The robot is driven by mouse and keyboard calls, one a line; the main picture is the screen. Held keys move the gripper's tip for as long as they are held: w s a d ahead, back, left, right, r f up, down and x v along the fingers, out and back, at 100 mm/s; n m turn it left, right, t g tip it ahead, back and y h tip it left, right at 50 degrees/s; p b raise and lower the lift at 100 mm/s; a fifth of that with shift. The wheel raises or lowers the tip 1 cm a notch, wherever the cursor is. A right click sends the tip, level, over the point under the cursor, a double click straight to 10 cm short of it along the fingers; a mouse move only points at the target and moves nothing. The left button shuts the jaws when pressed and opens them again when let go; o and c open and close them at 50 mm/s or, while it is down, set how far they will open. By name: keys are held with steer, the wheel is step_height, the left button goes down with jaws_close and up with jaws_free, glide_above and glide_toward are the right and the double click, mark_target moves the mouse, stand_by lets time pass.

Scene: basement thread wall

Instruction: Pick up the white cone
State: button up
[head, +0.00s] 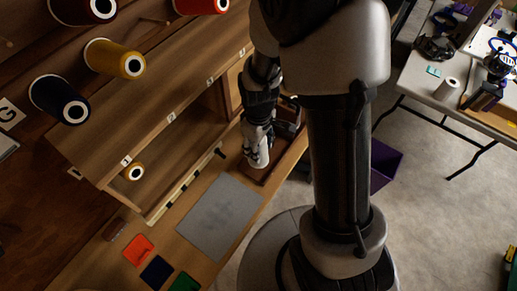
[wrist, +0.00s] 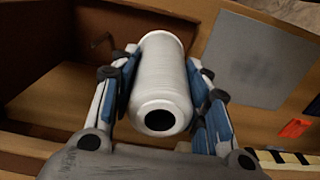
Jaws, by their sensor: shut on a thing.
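The white cone (wrist: 161,80) is a spool of white thread with a dark hole in its near end. In the wrist view it lies between the two blue-padded fingers of my gripper (wrist: 163,95), which touch it on both sides. My gripper is shut on it. In the head view my gripper (head: 258,152) is over a wooden tray at the right end of the bench.
A grey mat (head: 220,217) lies left of my gripper, with orange (head: 138,249), dark blue (head: 157,271) and green (head: 185,283) squares beyond it. Wooden shelves (head: 165,115) with thread cones on pegs rise behind. A cluttered white table (head: 465,80) stands at right.

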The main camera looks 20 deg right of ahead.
step_height(320, 180, up, 16)
steer(key=p, duration=0.4)
steer(key=shift+p, duration=0.35)
steer(key=shift+f, duration=0.15)
